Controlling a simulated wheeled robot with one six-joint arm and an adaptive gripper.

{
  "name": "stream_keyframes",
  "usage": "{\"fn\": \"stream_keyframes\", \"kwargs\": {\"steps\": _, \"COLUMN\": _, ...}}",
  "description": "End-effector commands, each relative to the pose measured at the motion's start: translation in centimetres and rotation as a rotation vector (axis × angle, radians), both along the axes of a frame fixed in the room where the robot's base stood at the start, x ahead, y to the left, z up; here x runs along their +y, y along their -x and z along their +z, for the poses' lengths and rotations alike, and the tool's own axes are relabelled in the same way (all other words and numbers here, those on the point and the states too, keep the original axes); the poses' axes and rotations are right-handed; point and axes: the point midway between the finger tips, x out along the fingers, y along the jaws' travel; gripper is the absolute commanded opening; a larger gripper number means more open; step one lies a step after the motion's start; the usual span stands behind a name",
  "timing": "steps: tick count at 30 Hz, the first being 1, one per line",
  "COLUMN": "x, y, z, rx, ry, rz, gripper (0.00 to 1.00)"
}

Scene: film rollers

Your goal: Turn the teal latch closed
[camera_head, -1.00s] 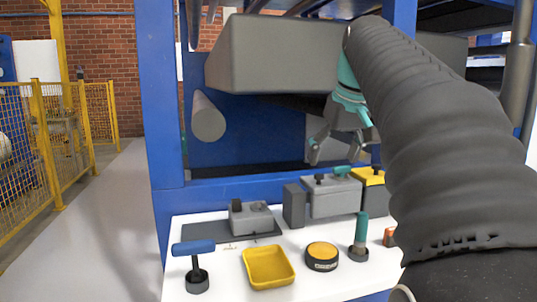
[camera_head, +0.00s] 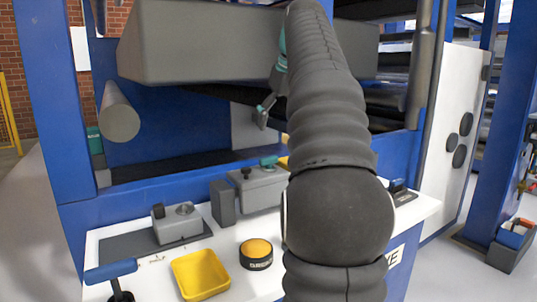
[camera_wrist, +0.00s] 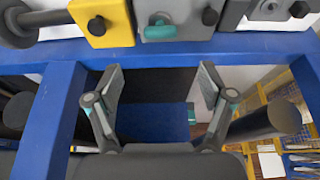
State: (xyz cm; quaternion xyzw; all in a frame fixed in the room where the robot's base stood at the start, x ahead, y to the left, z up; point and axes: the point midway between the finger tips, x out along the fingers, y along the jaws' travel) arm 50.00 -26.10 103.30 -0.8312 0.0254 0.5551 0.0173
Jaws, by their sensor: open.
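The teal latch (camera_head: 268,161) sits on top of a grey box (camera_head: 262,188) on the white table. In the wrist view the latch (camera_wrist: 160,32) is at the top centre, a short teal bar lying across the grey box's face. My gripper (camera_wrist: 161,80) is open and empty, its two fingers wide apart. The fingertips show below the latch in that picture, apart from it, over the blue frame's opening. In the head view my arm hides most of the gripper; one grey finger (camera_head: 263,113) shows above and behind the grey box.
A yellow box (camera_wrist: 104,22) stands beside the latch box. A blue beam (camera_wrist: 240,46) and large grey housing (camera_head: 200,45) surround the gripper.

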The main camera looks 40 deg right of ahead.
Motion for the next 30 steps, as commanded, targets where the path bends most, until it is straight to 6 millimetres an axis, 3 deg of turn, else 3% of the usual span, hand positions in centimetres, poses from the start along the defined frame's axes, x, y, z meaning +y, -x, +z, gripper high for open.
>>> {"fn": "stream_keyframes", "kwargs": {"steps": 15, "x": 0.1, "y": -3.2, "z": -7.7, "rx": 0.002, "ry": 0.0, "rz": 0.005, "gripper": 0.81}}
{"fn": "stream_keyframes", "kwargs": {"steps": 21, "x": 0.0, "y": -3.8, "z": -9.1, "rx": 0.001, "ry": 0.001, "rz": 0.005, "gripper": 0.81}}
{"fn": "stream_keyframes", "kwargs": {"steps": 30, "x": 0.0, "y": -3.9, "z": -9.3, "rx": 0.001, "ry": 0.001, "rz": 0.004, "gripper": 0.81}}
